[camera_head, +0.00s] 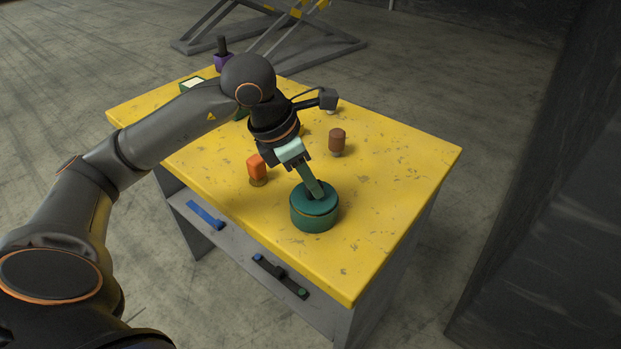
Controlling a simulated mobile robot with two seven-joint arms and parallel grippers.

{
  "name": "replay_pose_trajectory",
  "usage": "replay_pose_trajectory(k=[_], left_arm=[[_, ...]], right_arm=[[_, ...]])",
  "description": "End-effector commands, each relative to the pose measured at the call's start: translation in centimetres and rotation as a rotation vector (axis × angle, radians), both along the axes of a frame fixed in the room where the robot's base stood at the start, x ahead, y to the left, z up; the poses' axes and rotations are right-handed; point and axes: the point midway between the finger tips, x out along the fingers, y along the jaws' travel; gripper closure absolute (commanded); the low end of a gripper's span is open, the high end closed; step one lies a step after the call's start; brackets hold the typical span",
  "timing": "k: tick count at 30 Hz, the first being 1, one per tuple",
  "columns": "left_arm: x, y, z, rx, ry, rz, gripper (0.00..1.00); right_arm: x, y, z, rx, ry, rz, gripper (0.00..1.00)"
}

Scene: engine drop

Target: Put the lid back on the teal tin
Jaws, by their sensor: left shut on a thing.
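The teal tin (314,219) is a short round tin standing upright near the front edge of the yellow table. Its flat dark teal lid (325,201) is at the tin's top, with a thin tan line along the seam. I cannot tell whether the lid is fully seated or slightly above. My left gripper (309,178) reaches down from the upper left and is shut on the lid, tilted over its middle. The grip point is partly hidden by the gripper. My right gripper is not in view.
A purple item (223,62) and a green-white box (192,85) are at the back left. The table's right side is clear.

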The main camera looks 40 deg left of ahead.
Motion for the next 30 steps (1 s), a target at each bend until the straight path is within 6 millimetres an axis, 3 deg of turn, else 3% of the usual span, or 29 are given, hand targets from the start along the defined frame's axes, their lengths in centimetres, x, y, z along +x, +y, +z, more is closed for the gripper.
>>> replay_pose_trajectory(k=[30], left_arm=[[-0.01, 0.0, -0.33, 0.0, 0.0, 0.0, 1.0]], right_arm=[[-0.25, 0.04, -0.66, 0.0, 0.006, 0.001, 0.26]])
